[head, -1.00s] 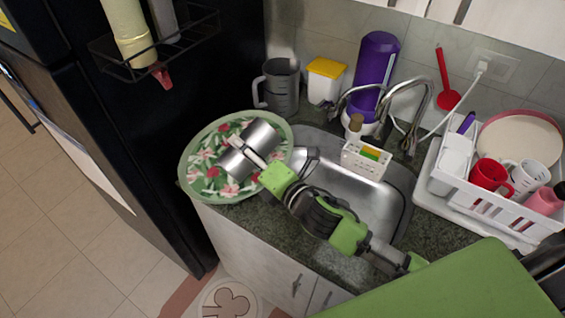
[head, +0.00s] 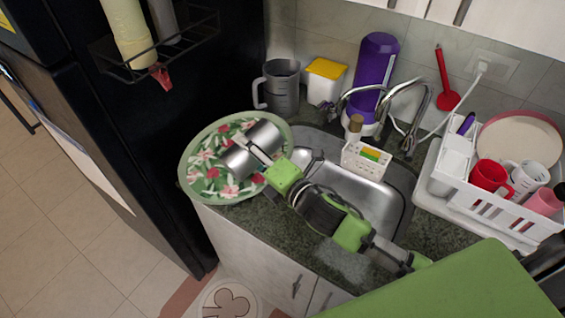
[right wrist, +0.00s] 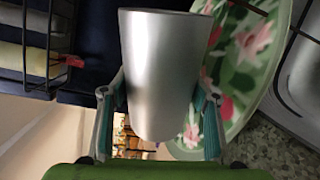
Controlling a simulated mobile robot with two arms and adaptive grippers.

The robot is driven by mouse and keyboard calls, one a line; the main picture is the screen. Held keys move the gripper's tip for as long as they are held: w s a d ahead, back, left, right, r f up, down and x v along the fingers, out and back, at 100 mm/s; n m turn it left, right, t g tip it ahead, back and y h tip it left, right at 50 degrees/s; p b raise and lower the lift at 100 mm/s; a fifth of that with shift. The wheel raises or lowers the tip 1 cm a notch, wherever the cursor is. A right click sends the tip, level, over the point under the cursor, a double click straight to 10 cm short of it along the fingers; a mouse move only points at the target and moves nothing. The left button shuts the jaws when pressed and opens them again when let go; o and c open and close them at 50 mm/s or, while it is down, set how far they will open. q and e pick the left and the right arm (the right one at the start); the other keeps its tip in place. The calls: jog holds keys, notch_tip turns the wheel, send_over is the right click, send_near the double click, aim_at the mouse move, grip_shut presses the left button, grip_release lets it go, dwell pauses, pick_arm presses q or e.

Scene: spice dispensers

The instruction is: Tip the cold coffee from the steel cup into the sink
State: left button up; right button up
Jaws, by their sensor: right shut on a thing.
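The steel cup (head: 238,161) is held by my right gripper (head: 262,156) over the floral tray at the left of the counter. In the head view the cup lies tilted well over on its side. In the right wrist view the cup (right wrist: 165,75) fills the space between the two fingers of the gripper (right wrist: 160,115), which touch its sides. Its inside and any coffee are hidden. The steel sink (head: 365,200) is to the right of the cup, partly covered by my right arm. My left gripper is not in view.
The green floral tray (head: 200,188) rests on the counter beside the sink. The faucet (head: 408,90) and a white sponge caddy (head: 367,160) are at the sink's back. A grey pitcher (head: 281,88) stands behind. A white dish rack (head: 500,205) with mugs is at the right.

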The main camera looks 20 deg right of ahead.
jog(key=shift+w+d+m, duration=0.2)
jog(key=shift+d+m, duration=0.2)
jog(key=shift+d, duration=0.1)
jog(key=shift+w+d+f+m+p, duration=0.1)
jog(key=shift+d+f+m+p, duration=0.1)
jog(key=shift+m+p, duration=0.5)
dwell(1.0)
jog(key=shift+w+d+r+m+y+p, duration=0.1)
jog(key=shift+d+r+m+y+p, duration=0.2)
jog(key=shift+r+m+p, duration=0.25)
dwell(0.3)
